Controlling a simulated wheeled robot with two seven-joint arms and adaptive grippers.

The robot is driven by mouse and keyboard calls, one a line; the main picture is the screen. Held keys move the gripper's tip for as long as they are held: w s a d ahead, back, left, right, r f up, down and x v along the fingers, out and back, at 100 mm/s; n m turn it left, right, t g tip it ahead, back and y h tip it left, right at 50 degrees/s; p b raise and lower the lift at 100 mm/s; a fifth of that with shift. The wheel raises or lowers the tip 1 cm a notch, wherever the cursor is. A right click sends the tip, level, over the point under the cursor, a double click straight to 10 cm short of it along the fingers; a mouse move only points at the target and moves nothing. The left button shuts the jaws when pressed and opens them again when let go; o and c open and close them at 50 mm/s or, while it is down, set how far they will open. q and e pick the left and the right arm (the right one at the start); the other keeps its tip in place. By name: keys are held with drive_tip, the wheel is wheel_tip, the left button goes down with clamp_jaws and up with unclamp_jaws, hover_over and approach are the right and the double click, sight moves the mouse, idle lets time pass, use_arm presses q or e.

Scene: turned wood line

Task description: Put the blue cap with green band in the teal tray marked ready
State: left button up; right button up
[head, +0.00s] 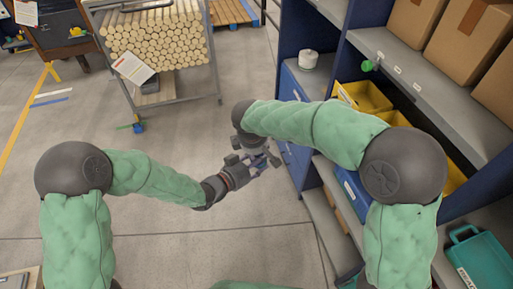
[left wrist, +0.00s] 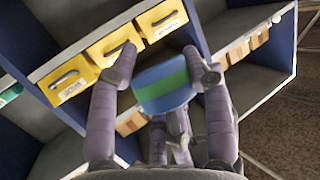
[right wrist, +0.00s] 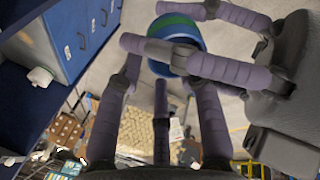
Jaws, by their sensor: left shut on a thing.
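The blue cap with a green band (left wrist: 165,85) is held between the fingers of my left gripper (left wrist: 167,68) in the left wrist view. In the right wrist view the cap (right wrist: 178,32) shows near the top, with the left gripper's fingers at it. My right gripper (right wrist: 160,72) is close to the cap, with its fingers spread apart; I cannot tell whether they touch it. In the head view both grippers meet in front of the shelf unit. A teal tray (head: 481,258) with a pale label is at the lower right; the label is too small to read.
The blue shelf unit (head: 335,62) stands close on the right, with yellow bins (head: 365,96) and cardboard boxes (head: 425,28). A white round item (head: 308,60) sits on blue drawers. A cart of wooden rods (head: 155,45) stands behind.

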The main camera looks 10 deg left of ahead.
clamp_jaws()
use_arm(q)
drive_tip(key=o, duration=1.2)
